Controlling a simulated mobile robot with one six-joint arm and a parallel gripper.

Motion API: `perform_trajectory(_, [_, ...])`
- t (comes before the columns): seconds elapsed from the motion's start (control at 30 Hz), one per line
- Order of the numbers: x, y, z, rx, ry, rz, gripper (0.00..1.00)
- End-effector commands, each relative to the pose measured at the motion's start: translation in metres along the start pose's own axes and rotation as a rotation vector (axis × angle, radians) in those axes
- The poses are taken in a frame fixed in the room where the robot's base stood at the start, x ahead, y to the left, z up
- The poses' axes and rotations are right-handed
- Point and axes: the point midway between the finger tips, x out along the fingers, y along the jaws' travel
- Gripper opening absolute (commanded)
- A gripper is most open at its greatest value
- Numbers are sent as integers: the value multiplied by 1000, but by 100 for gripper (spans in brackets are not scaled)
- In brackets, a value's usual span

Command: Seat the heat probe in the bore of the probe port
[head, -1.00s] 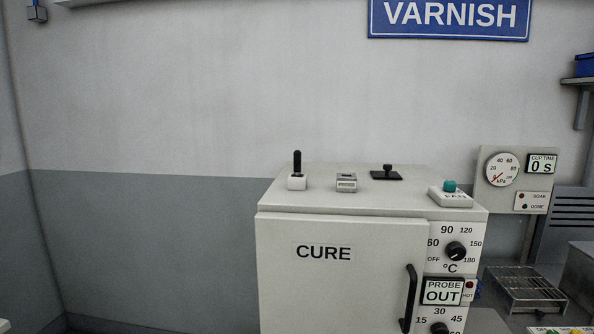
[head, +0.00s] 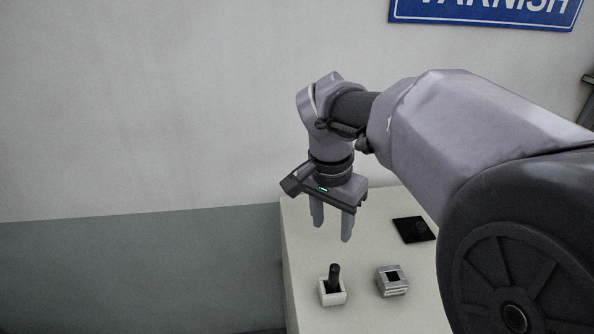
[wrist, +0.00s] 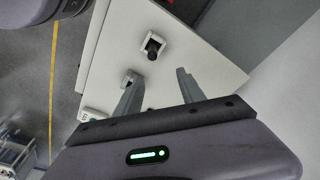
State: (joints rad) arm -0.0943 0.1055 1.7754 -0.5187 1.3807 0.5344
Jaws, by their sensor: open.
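The heat probe (head: 334,274), a black upright rod, stands in a small white holder (head: 332,295) on top of the white cabinet. In the wrist view the probe (wrist: 154,46) shows end-on in its holder, beyond the fingertips. The probe port (head: 392,284), a small grey block with a dark opening on top, sits to the right of the holder. Nothing shows in its bore. In the wrist view the port (wrist: 129,78) is partly hidden by a finger. My gripper (head: 332,233) is open and empty, pointing down above and apart from the probe. Its fingers also show in the wrist view (wrist: 159,74).
The grey wall (head: 150,130) stands behind. My arm hides the cabinet's right side in the head view.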

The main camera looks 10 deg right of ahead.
Motion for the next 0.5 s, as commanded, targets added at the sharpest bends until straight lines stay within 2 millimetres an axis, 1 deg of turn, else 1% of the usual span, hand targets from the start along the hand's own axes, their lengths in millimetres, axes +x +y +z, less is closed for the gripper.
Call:
perform_trajectory(0.03, [14, 1, 1, 0, -4, 5, 47])
perform_trajectory(0.1, [37, 2, 2, -1, -5, 5, 47])
perform_trajectory(0.2, [68, 2, 2, -2, -5, 4, 47])
perform_trajectory(0.3, [93, 2, 2, -2, -4, 3, 47])
perform_trajectory(0.4, [109, 1, 2, -2, -2, 1, 47])
perform_trajectory(0.5, [120, 2, 3, -1, -3, 2, 47])
